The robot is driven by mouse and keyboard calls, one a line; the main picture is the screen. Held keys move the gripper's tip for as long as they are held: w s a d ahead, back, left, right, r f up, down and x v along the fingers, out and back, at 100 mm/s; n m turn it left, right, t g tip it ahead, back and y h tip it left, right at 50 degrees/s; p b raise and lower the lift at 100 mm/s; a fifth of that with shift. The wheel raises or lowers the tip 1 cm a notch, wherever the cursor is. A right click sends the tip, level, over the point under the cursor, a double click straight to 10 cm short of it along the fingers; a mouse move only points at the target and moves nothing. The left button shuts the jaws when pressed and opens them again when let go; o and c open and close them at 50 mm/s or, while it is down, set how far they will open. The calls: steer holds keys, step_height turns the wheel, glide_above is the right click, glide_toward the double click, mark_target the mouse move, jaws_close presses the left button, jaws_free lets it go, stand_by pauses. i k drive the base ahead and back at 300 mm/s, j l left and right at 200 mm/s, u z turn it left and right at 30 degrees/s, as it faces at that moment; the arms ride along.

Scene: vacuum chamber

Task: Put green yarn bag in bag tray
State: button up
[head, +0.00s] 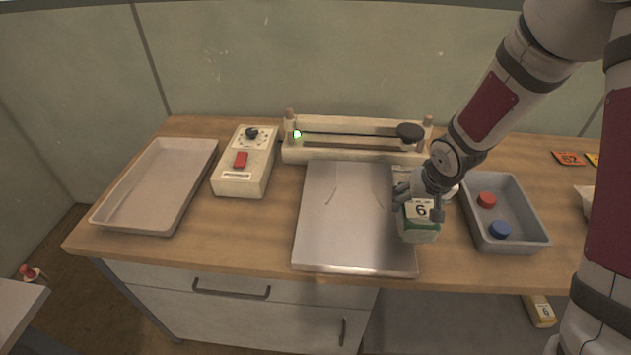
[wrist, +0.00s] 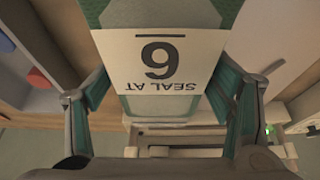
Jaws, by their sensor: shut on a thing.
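The green yarn bag (head: 420,232) has a white label with a 6. My gripper (head: 418,204) is shut on it, above the right edge of the flat metal plate. In the wrist view the bag (wrist: 160,100) lies between my two fingers (wrist: 165,105), its label reading "SEAL AT 6" upside down. A shallow, empty beige tray (head: 125,212) lies at the left end of the bench; it looks like the bag tray, though no marking shows. I cannot tell whether the bag touches the plate.
The metal plate (head: 345,240) is otherwise bare. Behind it stands a sealer bar (head: 350,155) with a green light and black knob. A control box (head: 244,178) with a red switch stands between tray and plate. A grey bin (head: 512,242) at right holds red and blue caps.

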mark_target(148, 197)
steer(key=k+j, duration=0.1)
steer(key=j, duration=0.5)
steer(key=k+j, duration=0.1)
steer(key=j, duration=0.55)
steer(key=k+j, duration=0.1)
steer(key=j, duration=0.5)
steer(key=i+j, duration=0.45)
steer(key=j, duration=0.15)
steer(key=k+u, duration=0.05)
